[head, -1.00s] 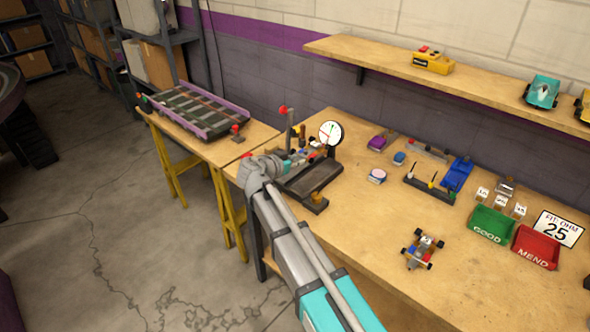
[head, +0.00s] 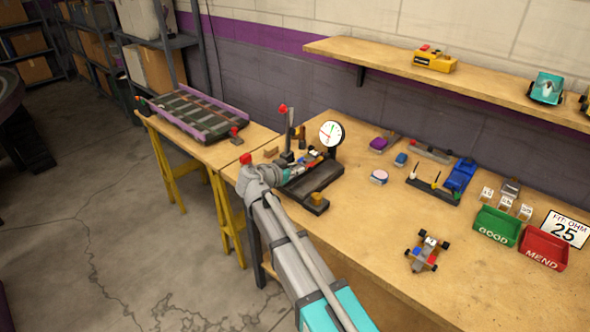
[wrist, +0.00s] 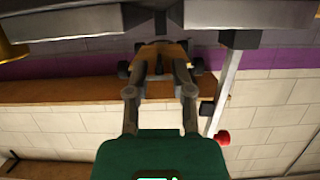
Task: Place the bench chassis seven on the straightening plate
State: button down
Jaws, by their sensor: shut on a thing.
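My gripper (head: 298,168) reaches over the dark fixture at the far end of the workbench. It is shut on a small wheeled chassis (head: 313,156), partly hidden by the gripper and fixture. In the wrist view the chassis (wrist: 152,56) shows as an orange-brown body with black wheels between the fingers. Its number is not readable. The dark flat plate (head: 318,183), which looks like the straightening plate, lies beside the gripper, below the round gauge (head: 331,133). I cannot tell whether the chassis touches it. A second chassis (head: 427,253) stands on the open bench.
A red-knobbed lever (head: 287,130) rises behind the gripper. The green GOOD bin (head: 497,226) and red MEND bin (head: 541,248) stand at the right. A dark tool rack (head: 433,191) sits mid-bench. The bench front around the second chassis is mostly clear.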

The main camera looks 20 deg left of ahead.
jog(key=shift+f+b, duration=0.45)
jog(key=shift+f, duration=0.1)
jog(key=shift+c, duration=2.4)
grip_release()
jog(key=shift+r, duration=0.25)
jog(key=shift+r+p, duration=0.4)
jog(key=shift+p, duration=0.25)
jog(key=shift+s+a+r, duration=0.1)
jog(key=shift+s+r, duration=0.1)
jog(key=shift+s, duration=0.05)
jog(key=p+v, duration=0.3)
jog(key=v, duration=0.8)
jog(key=shift+p, duration=0.35)
jog(key=shift+s+a, duration=0.1)
jog(key=shift+s, duration=0.05)
